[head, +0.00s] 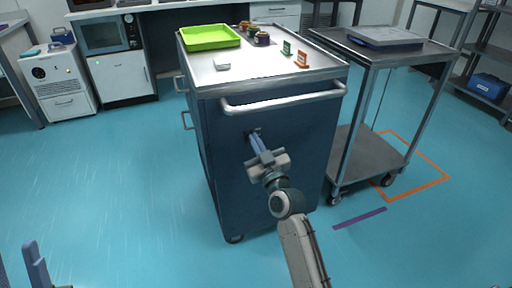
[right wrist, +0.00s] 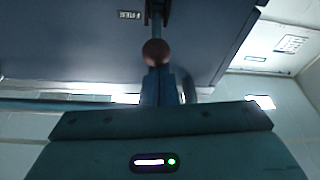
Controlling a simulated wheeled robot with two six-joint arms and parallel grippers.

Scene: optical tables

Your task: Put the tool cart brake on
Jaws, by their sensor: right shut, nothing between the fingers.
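The tool cart (head: 225,155) is a dark blue cabinet with a light top and a front push bar. Its brake lever (right wrist: 157,28) shows in the right wrist view as a thin stem with a round brownish knob (right wrist: 155,52), beside a small label (right wrist: 130,14). My right gripper (head: 252,138) is shut and empty, its fingertips at the cart's front panel below the bar. In the right wrist view the fingers (right wrist: 160,80) are right at the knob; I cannot tell whether they touch. My left gripper (head: 20,265) is partly in view at the lower left, its fingers apart.
On the cart top are a green tray (head: 210,37), jars (head: 262,39) and small green and orange stands (head: 301,60). A grey trolley (head: 365,155) stands close on the right, beside orange floor markings (head: 418,193). The floor at left is clear.

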